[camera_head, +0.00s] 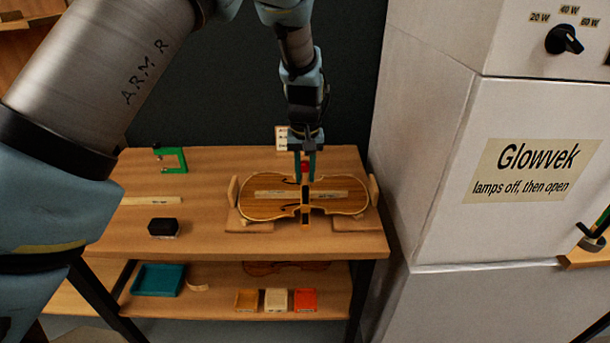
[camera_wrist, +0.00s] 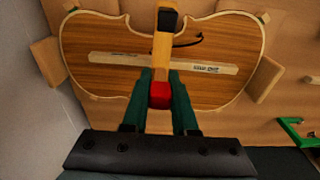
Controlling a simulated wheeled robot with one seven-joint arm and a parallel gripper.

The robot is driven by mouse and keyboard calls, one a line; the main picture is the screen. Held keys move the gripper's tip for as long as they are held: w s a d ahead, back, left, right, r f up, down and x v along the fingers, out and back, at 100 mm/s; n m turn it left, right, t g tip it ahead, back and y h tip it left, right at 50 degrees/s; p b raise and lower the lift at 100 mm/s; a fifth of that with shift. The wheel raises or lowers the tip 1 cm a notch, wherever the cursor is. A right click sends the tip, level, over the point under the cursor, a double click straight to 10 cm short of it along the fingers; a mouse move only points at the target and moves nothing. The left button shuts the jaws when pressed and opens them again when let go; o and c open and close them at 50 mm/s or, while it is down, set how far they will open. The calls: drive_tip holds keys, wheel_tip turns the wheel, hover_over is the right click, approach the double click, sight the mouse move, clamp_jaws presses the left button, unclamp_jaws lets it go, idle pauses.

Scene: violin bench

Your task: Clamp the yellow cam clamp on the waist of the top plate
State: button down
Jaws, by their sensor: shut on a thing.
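The violin top plate (camera_head: 262,209) lies on the bench, and it also fills the upper part of the wrist view (camera_wrist: 95,40). The yellow cam clamp (camera_wrist: 162,55) has a yellow bar, a dark end and a red part; in the head view its bar (camera_head: 305,197) is at the plate's waist. My gripper (camera_head: 305,168) is above the waist with its green fingers shut on the clamp's red part, also in the wrist view (camera_wrist: 160,98). I cannot tell whether the clamp's jaws press on the plate; its underside is hidden.
Wooden blocks (camera_head: 355,224) flank the plate. A pale labelled strip (camera_wrist: 150,62) lies along it, under the clamp. A green clamp (camera_head: 172,168) and a black box (camera_head: 163,227) stand left on the bench. A white cabinet (camera_head: 425,150) rises close on the right. The lower shelf holds a teal tray (camera_head: 158,280).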

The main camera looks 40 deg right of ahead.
drive_tip(key=t+h+b, duration=0.1)
drive_tip(key=t+b, duration=0.1)
drive_tip(key=s+t+h+b, duration=0.1)
drive_tip(key=shift+s+a+f+h+b, duration=0.1)
drive_tip(key=shift+a+f+h+b, duration=0.2)
drive_tip(key=shift+a+f+b, duration=0.1)
drive_tip(key=shift+s+a+f+t+h+b, duration=0.1)
drive_tip(key=shift+s+a+t+h+b, duration=0.05)
drive_tip(key=shift+t+h+b, duration=0.6)
drive_tip(key=shift+s+a+f+t+h+b, duration=0.1)
drive_tip(key=shift+a+t+h+b, duration=0.1)
drive_tip(key=shift+t+h, duration=0.55)
drive_tip(key=shift+r+t, duration=0.1)
drive_tip(key=shift+t, duration=0.2)
drive_tip(key=c, duration=0.7)
unclamp_jaws()
drive_tip(key=shift+p+v, duration=1.75)
drive_tip(key=shift+v, duration=3.65)
